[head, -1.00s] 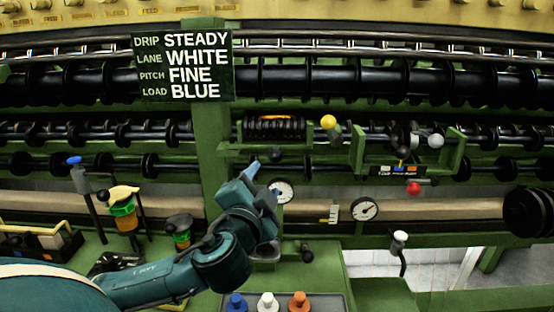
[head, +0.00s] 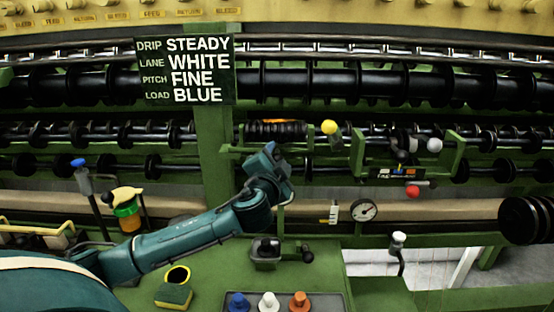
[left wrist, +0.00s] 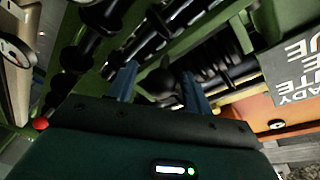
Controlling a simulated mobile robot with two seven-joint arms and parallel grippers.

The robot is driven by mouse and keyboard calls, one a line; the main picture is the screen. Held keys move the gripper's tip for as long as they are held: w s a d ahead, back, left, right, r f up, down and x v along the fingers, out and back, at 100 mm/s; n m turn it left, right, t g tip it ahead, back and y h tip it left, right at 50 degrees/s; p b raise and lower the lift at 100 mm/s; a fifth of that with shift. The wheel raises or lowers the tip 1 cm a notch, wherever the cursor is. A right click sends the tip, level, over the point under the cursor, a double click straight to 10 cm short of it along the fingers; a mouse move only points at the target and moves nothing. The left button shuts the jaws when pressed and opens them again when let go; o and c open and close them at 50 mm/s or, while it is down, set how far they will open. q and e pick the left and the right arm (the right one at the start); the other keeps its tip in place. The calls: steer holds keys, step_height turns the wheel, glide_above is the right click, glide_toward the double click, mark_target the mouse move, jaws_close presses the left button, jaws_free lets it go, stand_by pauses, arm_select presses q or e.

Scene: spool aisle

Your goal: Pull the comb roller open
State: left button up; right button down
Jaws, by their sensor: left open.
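The comb roller, a dark ribbed roller with an orange strip along its top, sits in a green bracket; its right part (head: 295,131) shows in the head view just above my left gripper (head: 274,150). My left gripper is open, its fingers pointing up towards the roller's lower edge. In the left wrist view, the two blue fingers (left wrist: 157,88) stand apart with a dark round knob (left wrist: 161,83) showing between and beyond them. I cannot tell whether they touch it. In the head view, the gripper hides this spot. My right gripper is not in view.
A yellow ball knob (head: 329,127) is just right of the roller. Further right are a white ball (head: 434,145), a red ball (head: 412,192) and a dial gauge (head: 363,210). A sign (head: 186,70) hangs at upper left. A tray with pegs (head: 250,303) lies below.

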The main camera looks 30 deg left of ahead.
arm_select(q)
jaws_close()
stand_by(0.4)
